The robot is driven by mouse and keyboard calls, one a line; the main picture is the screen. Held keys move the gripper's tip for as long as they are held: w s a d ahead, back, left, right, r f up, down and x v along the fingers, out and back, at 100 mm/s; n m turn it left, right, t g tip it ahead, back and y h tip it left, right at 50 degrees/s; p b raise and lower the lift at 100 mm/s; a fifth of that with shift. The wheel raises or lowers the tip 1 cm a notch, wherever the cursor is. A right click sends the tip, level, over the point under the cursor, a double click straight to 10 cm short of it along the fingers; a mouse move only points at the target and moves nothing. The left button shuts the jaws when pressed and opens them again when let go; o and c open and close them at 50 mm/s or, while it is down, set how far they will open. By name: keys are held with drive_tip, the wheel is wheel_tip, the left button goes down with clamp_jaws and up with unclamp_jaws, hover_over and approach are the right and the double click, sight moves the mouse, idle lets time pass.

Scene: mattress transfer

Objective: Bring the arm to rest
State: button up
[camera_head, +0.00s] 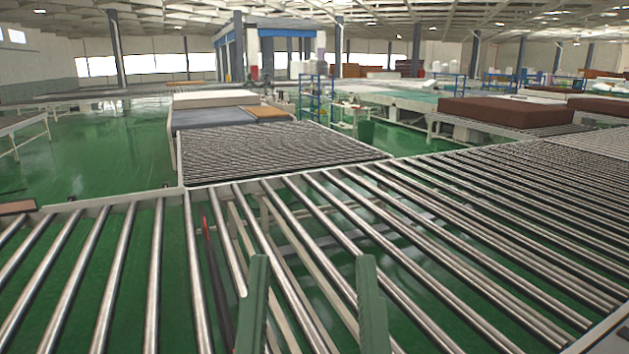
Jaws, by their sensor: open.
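My gripper (313,258) shows at the bottom centre of the head view as two upright green fingers. They stand well apart, with nothing held between them. Behind them are the metal rollers of the near conveyor (155,260) and the green floor seen through the gaps. The gripper's height above the rollers is hard to tell. The rest of my arm is not in view.
A second roller bed (265,150) runs away at centre, with a white mattress (215,98) beyond it. A brown mattress (505,112) lies at right. Open green floor (110,150) is at left. Dark pillars and blue frames stand farther back.

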wheel_tip(320, 180, up, 16)
drive_tip(key=p, duration=1.1)
drive_tip(key=shift+p, duration=0.35)
drive_tip(key=shift+a+f, duration=0.1)
drive_tip(key=shift+c, duration=0.2)
